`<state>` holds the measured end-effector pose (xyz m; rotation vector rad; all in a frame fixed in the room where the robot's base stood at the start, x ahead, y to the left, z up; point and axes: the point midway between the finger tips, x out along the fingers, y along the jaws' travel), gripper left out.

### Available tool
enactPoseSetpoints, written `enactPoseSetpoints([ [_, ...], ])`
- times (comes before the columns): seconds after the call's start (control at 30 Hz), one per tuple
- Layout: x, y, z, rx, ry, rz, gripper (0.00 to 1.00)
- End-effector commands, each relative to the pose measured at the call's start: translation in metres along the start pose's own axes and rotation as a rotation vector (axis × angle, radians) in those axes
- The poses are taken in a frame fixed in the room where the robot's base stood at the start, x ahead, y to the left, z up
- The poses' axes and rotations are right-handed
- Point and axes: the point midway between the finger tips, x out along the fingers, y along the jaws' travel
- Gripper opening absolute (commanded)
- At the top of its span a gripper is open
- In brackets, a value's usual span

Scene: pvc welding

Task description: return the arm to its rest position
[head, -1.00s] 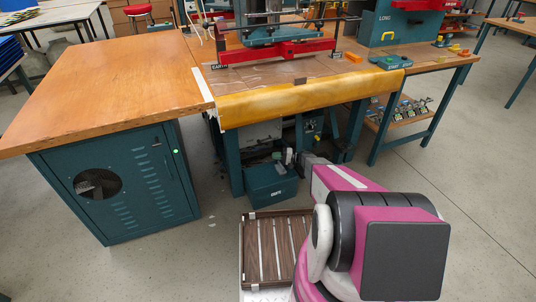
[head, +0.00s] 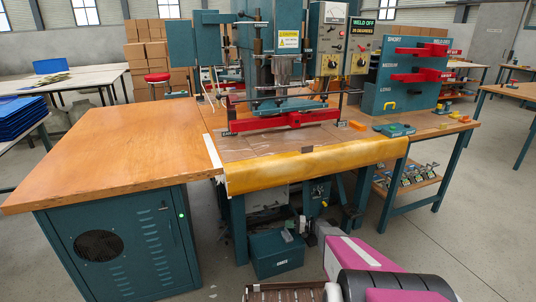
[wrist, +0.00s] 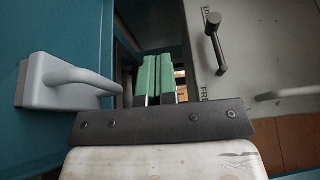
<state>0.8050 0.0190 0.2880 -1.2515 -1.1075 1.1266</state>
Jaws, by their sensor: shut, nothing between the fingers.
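My gripper (wrist: 156,80) shows in the wrist view as two green-padded fingers on a dark bracket. The fingers are side by side, shut and empty. My magenta and black arm (head: 370,265) reaches from the bottom right of the head view toward the underside of the welding bench. My fingers cannot be made out in the head view. In the wrist view, a grey handle (wrist: 75,80) on a teal surface is left of the fingers. A dark lever (wrist: 215,45) on a grey panel is to their right. Neither visibly touches the fingers.
The welding machine (head: 285,105) stands on the bench, with a yellow sheet (head: 315,167) over its front edge. A teal bin (head: 277,255) sits on the floor beneath. A wooden-topped cabinet (head: 110,140) is at left. Open floor (head: 470,230) lies at right.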

Motion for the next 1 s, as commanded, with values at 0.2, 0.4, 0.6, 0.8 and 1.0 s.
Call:
enactPoseSetpoints([
  [0.2,0.021,-0.058,0.065,0.041,-0.103,0.233,0.0],
  [0.4,0.026,-0.117,0.147,0.071,-0.191,0.586,0.0],
  [0.6,0.006,-0.179,0.229,0.048,-0.207,0.978,0.0],
  [0.8,-0.029,-0.238,0.295,-0.028,-0.153,1.329,0.0],
  [1.0,-0.053,-0.273,0.326,-0.096,-0.092,1.527,0.0],
])
